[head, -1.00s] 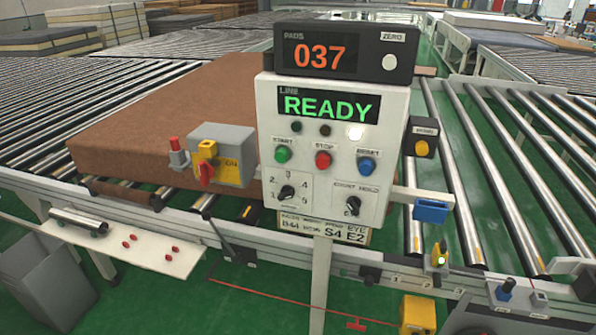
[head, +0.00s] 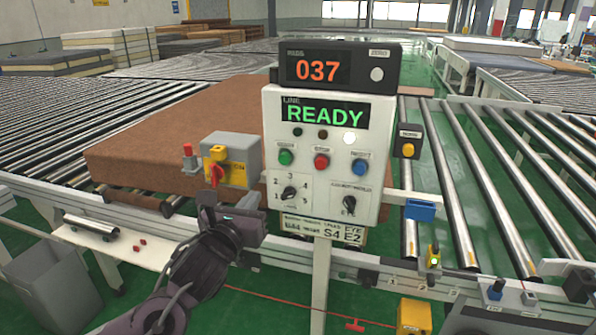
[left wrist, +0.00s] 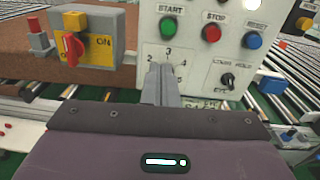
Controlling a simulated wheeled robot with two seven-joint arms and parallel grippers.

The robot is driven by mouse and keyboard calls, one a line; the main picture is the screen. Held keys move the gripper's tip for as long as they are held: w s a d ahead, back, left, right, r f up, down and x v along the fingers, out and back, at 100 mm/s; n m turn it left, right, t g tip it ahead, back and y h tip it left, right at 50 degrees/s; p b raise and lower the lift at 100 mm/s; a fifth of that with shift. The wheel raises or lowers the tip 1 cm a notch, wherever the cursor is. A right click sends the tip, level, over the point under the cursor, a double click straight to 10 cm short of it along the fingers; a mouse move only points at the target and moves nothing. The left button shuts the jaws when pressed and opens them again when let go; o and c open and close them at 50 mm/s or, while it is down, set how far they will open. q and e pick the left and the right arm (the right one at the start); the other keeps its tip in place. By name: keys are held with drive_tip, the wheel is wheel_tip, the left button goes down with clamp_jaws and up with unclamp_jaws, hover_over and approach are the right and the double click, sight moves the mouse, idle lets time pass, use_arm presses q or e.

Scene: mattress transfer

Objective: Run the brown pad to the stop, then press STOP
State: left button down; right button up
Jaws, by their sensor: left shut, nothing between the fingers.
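The brown pad (head: 165,120) lies flat on the rollers behind the control panel. The panel (head: 370,205) reads READY, and the counter above it (head: 340,50) reads 037. The red STOP button (head: 321,161) sits between the green START button (head: 286,157) and the blue RESET button (head: 360,166); STOP also shows in the left wrist view (left wrist: 211,32). My left gripper (head: 258,207) is shut and empty, low in front of the panel's left side. In the left wrist view its fingertips (left wrist: 167,72) overlap the numbered dial, below START. My right gripper is out of view.
A grey box with a red switch (head: 238,163) stands left of the panel. A yellow button box (head: 408,143) and a blue block (head: 421,210) are at its right. A grey bin (head: 50,290) stands on the floor at left. Bare rollers extend to the right.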

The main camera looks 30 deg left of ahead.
sight(284, 160)
use_arm(q)
drive_tip(key=shift+s+d+r+m+h, duration=0.1)
drive_tip(key=shift+d+r+m+h, duration=0.25)
drive_tip(key=shift+d+r, duration=0.25)
drive_tip(key=shift+a, duration=0.1)
drive_tip(key=p+x, duration=0.2)
drive_tip(key=x, duration=0.2)
drive_tip(key=p+x, duration=0.2)
drive_tip(key=x, duration=0.2)
drive_tip(key=p+x, duration=0.2)
drive_tip(key=x, duration=0.3)
drive_tip(key=shift+r, duration=0.35)
drive_tip(key=shift+w+a+f, duration=0.1)
drive_tip(key=shift+w+f, duration=0.05)
drive_tip(key=shift+w, duration=0.35)
